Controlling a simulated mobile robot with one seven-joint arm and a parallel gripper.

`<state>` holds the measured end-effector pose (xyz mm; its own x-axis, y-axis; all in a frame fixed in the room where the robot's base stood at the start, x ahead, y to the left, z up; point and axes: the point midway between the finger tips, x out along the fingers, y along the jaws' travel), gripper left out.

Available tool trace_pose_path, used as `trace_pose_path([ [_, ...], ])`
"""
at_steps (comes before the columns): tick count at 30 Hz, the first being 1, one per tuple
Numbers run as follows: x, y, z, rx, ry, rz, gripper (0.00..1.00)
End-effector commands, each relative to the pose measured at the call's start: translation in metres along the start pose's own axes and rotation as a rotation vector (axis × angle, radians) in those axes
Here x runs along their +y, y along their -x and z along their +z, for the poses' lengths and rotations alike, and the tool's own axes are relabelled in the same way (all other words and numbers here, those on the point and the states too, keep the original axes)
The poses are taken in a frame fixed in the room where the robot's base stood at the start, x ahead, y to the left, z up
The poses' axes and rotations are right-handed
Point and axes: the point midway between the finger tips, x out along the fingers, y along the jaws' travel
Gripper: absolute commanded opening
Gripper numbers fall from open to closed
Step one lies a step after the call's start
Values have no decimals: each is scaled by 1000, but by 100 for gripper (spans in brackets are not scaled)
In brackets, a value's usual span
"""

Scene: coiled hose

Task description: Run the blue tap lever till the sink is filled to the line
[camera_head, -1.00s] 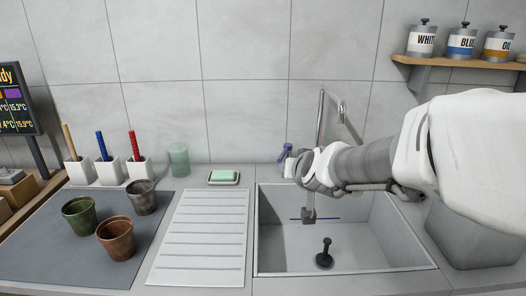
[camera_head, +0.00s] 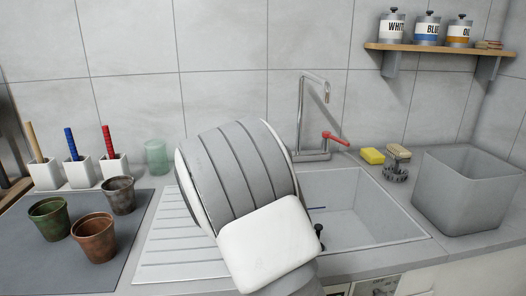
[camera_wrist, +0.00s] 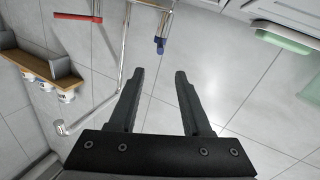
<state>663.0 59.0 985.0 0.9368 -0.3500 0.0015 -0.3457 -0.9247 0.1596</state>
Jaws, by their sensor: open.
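The tap (camera_head: 302,112) stands behind the sink (camera_head: 352,222), with its red lever (camera_head: 335,138) on the right. The blue lever (camera_wrist: 160,45) shows in the wrist view, just beyond and between my fingertips, apart from them. My gripper (camera_wrist: 159,73) is open and empty. A short piece of the blue fill line (camera_head: 317,208) shows on the sink's back wall. A black plug (camera_head: 319,231) is partly visible beside my arm. I see no water in the visible part of the sink.
A yellow sponge (camera_head: 372,156), a brush (camera_head: 397,160) and a grey bin (camera_head: 470,195) stand right of the sink. Pots (camera_head: 93,238) and a green glass (camera_head: 156,157) stand at left. A soap dish (camera_wrist: 285,40) shows in the wrist view. A shelf (camera_head: 430,49) hangs above.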

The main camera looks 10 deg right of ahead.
Motion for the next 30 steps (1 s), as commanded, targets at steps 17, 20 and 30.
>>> trace_pose_path([
  [17, 0, -107, 2, 0, 0, 1, 48],
  [20, 0, -121, 2, 0, 0, 0, 48],
  [30, 0, -145, 1, -1, -1, 0, 48],
])
